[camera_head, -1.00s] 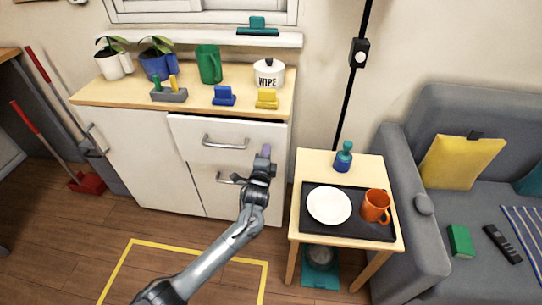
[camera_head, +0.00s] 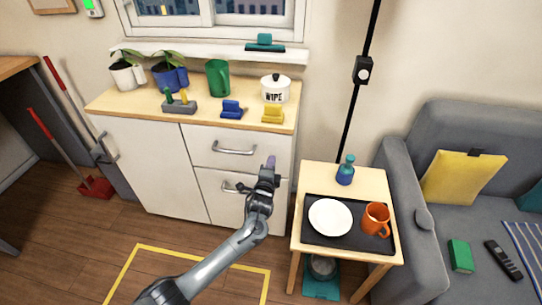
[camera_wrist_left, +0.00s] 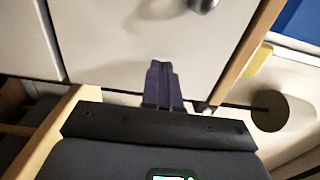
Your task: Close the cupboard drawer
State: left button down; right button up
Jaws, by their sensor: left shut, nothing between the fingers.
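The white cupboard (camera_head: 150,165) stands against the wall under a wooden top. Its upper drawer (camera_head: 210,140) has a grey bar handle (camera_head: 234,150), and its front looks about flush with the cupboard face. A lower drawer front (camera_head: 222,208) with a second handle sits below, partly hidden by my arm. My left gripper (camera_head: 270,163) is shut and empty at the right side of the drawer fronts. In the left wrist view its purple fingers (camera_wrist_left: 162,85) are together before a white panel (camera_wrist_left: 135,45). I cannot tell whether they touch it. My right gripper is out of view.
A small wooden table (camera_head: 350,178) stands right of the cupboard, with a black tray (camera_head: 318,240), a white plate (camera_head: 330,217) and an orange mug (camera_head: 376,219). Plants, a green mug (camera_head: 217,78) and a white pot (camera_head: 275,90) stand on the cupboard. A grey sofa (camera_head: 407,200) is at right.

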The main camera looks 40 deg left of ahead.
pick_arm(q)
jog(key=s+d+f+g+p, duration=0.1)
jog(key=s+d+f+p, duration=0.2)
jog(key=s, duration=0.5)
jog(key=s+d+p, duration=0.2)
jog(key=s+p, duration=0.3)
jog(key=s, duration=0.2)
jog(key=s+d+r+n+g+h+p, duration=0.3)
jog(key=s+d+r+n+g, duration=0.15)
jog(key=s, duration=0.55)
jog(key=s+d+r+n+g+h+p, duration=0.25)
jog(key=s+d+r+p, duration=0.2)
jog(key=s, duration=0.45)
jog(key=s+d+r+n+g+h+p, duration=0.35)
jog(key=s+r+g, duration=0.2)
jog(key=s, duration=0.45)
notch_tip(320, 180, up, 38)
jog(key=y+p, duration=0.1)
jog(key=p, duration=3.6)
jog(key=shift+w+d+r+t, duration=0.15)
jog(key=shift+w+d+t, duration=0.05)
jog(key=shift+d+t, duration=0.2)
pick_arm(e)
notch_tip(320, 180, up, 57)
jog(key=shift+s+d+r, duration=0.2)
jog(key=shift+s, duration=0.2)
